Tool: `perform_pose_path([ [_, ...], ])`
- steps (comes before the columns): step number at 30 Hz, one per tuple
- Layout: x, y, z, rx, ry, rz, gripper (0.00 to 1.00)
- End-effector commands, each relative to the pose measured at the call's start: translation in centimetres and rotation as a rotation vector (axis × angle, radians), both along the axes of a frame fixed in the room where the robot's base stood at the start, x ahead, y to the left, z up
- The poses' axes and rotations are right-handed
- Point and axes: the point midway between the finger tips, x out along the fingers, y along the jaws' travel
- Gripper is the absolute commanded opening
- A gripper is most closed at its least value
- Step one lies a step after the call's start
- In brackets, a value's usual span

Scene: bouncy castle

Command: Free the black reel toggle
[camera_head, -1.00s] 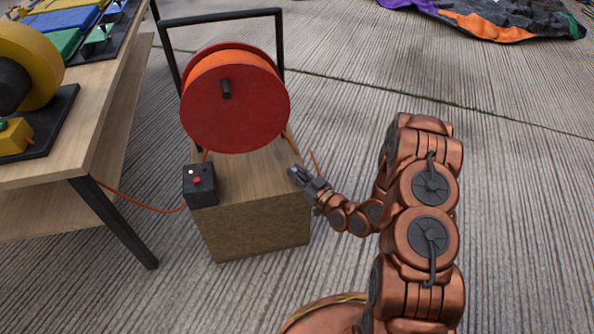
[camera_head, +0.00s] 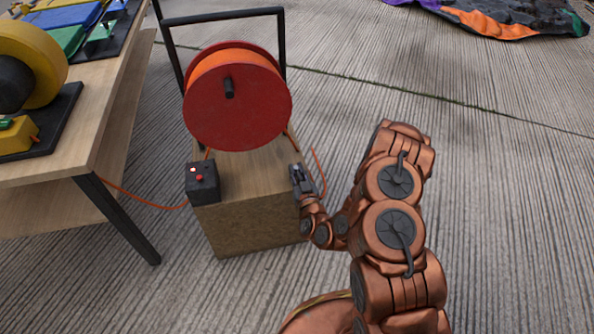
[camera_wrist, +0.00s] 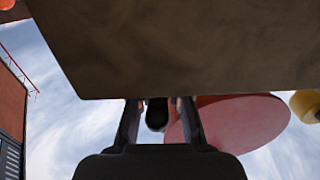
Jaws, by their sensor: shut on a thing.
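My gripper (camera_head: 297,172) is at the right edge of the wooden box, below and right of the red reel (camera_head: 238,110). In the wrist view its fingers (camera_wrist: 158,122) stand either side of a small black rounded piece (camera_wrist: 157,113), which I take to be the black toggle; the gripper is shut on it. The toggle cannot be made out in the head view, where the gripper covers that spot. The reel carries orange cable and has a black knob (camera_head: 229,88) on its face. Its red disc (camera_wrist: 235,120) shows right of the fingers in the wrist view.
The wooden box (camera_head: 255,230) bears a black switch box (camera_head: 203,182) with a red button. Its brown surface (camera_wrist: 190,45) fills the top of the wrist view. A black frame (camera_head: 225,17) rises behind the reel. A table (camera_head: 95,150) stands left; the floor right is open.

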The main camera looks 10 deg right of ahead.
Motion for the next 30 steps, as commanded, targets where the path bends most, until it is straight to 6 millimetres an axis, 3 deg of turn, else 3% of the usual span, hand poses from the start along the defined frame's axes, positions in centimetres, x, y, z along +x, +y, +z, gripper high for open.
perform_pose_path([
  [22, 0.08, 0.08, 0.21, 0.001, -0.006, -0.039, 0.0],
  [23, 0.09, 0.08, 0.23, 0.001, -0.006, -0.039, 0.2],
  [28, 0.06, 0.03, 0.16, 0.0, -0.004, -0.04, 0.37],
  [30, 0.05, 0.01, 0.14, 0.0, -0.004, -0.04, 0.38],
])
